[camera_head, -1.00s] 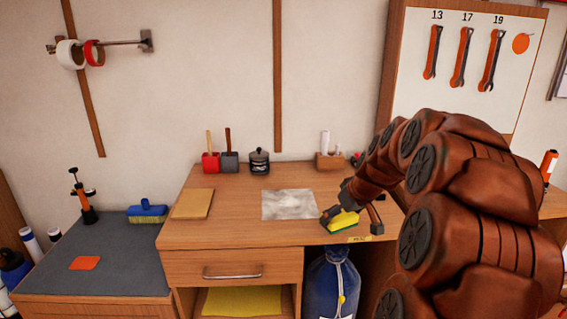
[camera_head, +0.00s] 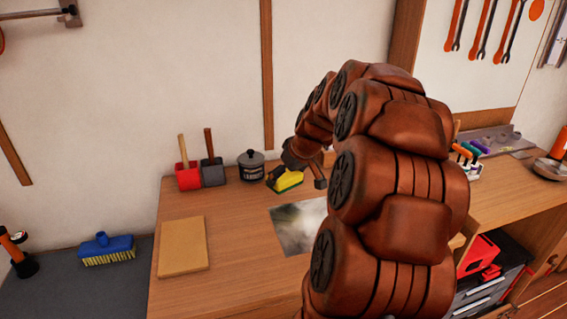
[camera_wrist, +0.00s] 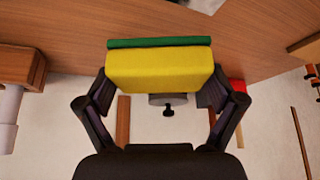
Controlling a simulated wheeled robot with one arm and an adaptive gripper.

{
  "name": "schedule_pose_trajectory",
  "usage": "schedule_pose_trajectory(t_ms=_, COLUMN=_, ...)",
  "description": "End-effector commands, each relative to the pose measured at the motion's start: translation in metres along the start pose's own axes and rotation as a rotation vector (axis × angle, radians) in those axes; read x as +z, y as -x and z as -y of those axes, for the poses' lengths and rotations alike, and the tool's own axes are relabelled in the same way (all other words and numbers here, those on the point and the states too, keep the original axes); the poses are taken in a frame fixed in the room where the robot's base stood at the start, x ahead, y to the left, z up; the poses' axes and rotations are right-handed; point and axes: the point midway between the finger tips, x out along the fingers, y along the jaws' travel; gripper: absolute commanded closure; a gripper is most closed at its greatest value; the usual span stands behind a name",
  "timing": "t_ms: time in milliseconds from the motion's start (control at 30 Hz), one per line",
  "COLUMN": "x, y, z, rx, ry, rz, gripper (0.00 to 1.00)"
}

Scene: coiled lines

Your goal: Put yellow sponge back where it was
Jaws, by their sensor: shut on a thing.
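The yellow sponge (camera_head: 288,182) with a green layer is at the back of the wooden desk, just right of the dark lidded pot (camera_head: 251,165). My gripper (camera_head: 297,181) is shut on it. In the wrist view the sponge (camera_wrist: 158,72) lies between both fingers (camera_wrist: 160,93), its green layer on the far side, and partly hides the pot (camera_wrist: 168,101). I cannot tell whether the sponge touches the desk top. A grey, smeared patch (camera_head: 297,228) lies on the desk in front of it, partly hidden by my arm.
A red and a dark dustpan-like tool (camera_head: 188,176) stand left of the pot. A tan board (camera_head: 183,247) lies at the desk's left. A blue brush (camera_head: 106,250) rests on the grey side surface. My arm hides much of the desk's right middle.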

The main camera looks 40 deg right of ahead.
Motion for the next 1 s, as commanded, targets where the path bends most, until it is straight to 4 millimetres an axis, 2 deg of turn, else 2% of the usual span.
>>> schedule_pose_trajectory(t_ms=1000, x=-0.071, y=-0.056, z=-0.101, rx=0.0, ry=-0.002, rz=0.003, gripper=0.4)
